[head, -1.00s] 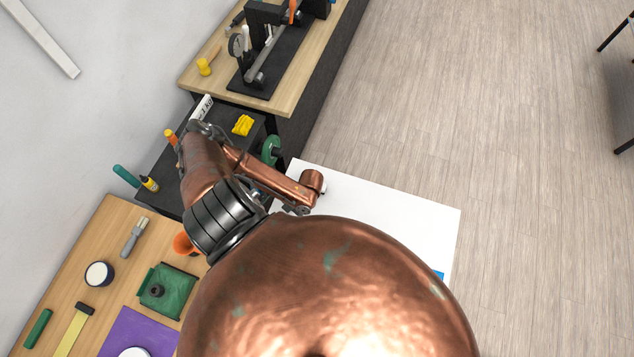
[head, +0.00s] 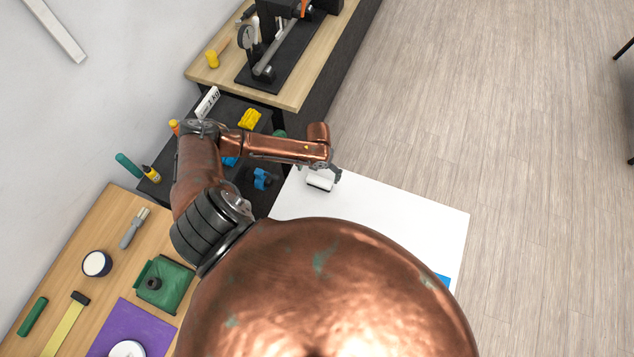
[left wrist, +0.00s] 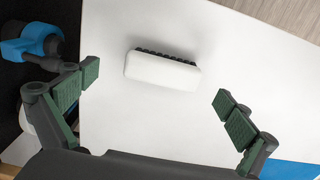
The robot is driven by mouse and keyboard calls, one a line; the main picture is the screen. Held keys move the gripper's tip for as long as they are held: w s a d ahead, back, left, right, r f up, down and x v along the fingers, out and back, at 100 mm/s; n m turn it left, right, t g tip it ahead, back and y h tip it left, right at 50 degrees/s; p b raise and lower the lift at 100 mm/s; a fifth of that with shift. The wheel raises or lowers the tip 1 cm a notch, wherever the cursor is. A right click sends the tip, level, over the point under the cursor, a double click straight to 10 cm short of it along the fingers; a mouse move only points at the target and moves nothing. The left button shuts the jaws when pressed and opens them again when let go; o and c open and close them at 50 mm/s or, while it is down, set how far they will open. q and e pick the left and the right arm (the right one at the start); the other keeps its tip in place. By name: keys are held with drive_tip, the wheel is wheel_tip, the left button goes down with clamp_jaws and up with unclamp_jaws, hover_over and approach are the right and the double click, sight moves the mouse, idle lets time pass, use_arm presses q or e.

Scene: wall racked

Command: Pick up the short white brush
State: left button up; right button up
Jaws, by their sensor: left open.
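The short white brush (head: 320,182) lies on the white tabletop (head: 400,215) near its upper left corner. In the left wrist view the brush (left wrist: 162,71) shows a white rounded back and a strip of dark bristles along its far edge. My left gripper (head: 336,174) is beside the brush in the head view, partly hidden by my arm. In the left wrist view my left gripper (left wrist: 157,102) is open, its green-padded fingers wide apart with the brush ahead of and between them, not touched. My right gripper is not seen.
A blue object (left wrist: 30,42) stands on the dark surface left of the white top; it also shows in the head view (head: 262,179). A blue patch (left wrist: 292,170) is at lower right. A yellow item (head: 249,118) is on the dark bench. White space around the brush is clear.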

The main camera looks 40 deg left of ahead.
sight(319, 180)
use_arm(q)
drive_tip(key=f, duration=0.3)
drive_tip(key=f+p, duration=0.1)
drive_tip(key=shift+s+d+f, duration=0.15)
drive_tip(key=shift+d+f, duration=0.1)
drive_tip(key=shift+d, duration=0.15)
drive_tip(key=shift+f, duration=0.25)
drive_tip(key=shift+c, duration=0.3)
drive_tip(key=c, duration=1.2)
drive_tip(key=shift+r, duration=0.15)
drive_tip(key=shift+c, duration=0.2)
drive_tip(key=shift+a+r+b, duration=0.1)
drive_tip(key=shift+r+b, duration=0.2)
drive_tip(key=shift+r, duration=0.35)
drive_tip(key=s+d+r+b, duration=0.3)
drive_tip(key=s+d+r, duration=0.5)
drive_tip(key=d+r, duration=0.3)
drive_tip(key=shift+s+d+r, duration=0.15)
drive_tip(key=shift+s+r, duration=0.1)
